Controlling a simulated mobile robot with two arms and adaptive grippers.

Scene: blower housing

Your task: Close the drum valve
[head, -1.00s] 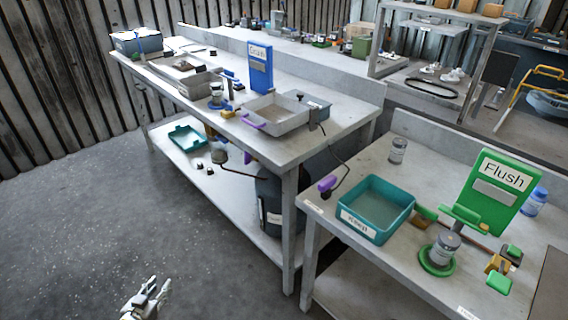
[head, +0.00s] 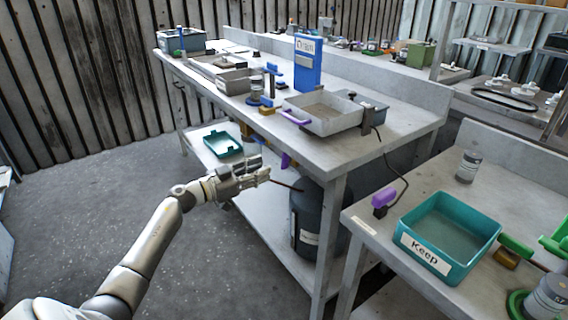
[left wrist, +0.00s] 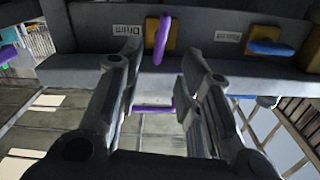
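A purple valve lever on a yellow base (left wrist: 161,40) shows at the top middle of the left wrist view, beside a small label (left wrist: 125,31) that seems to read "Drum". In the head view a purple lever (head: 286,161) hangs just under the table's front edge. My left gripper (head: 264,175) is in front of that edge, just left of the lever. In the left wrist view my left gripper (left wrist: 160,62) is open, its fingers apart with nothing between them; the lever appears beyond the fingertips. A dark drum (head: 308,222) stands below the table. My right gripper is not in view.
A blue lever (left wrist: 270,47) is beside the purple one. A grey tray with a purple handle (head: 295,116) sits on the table above. A teal "Keep" bin (head: 428,258) is on the right table (head: 385,222). The floor at left is clear.

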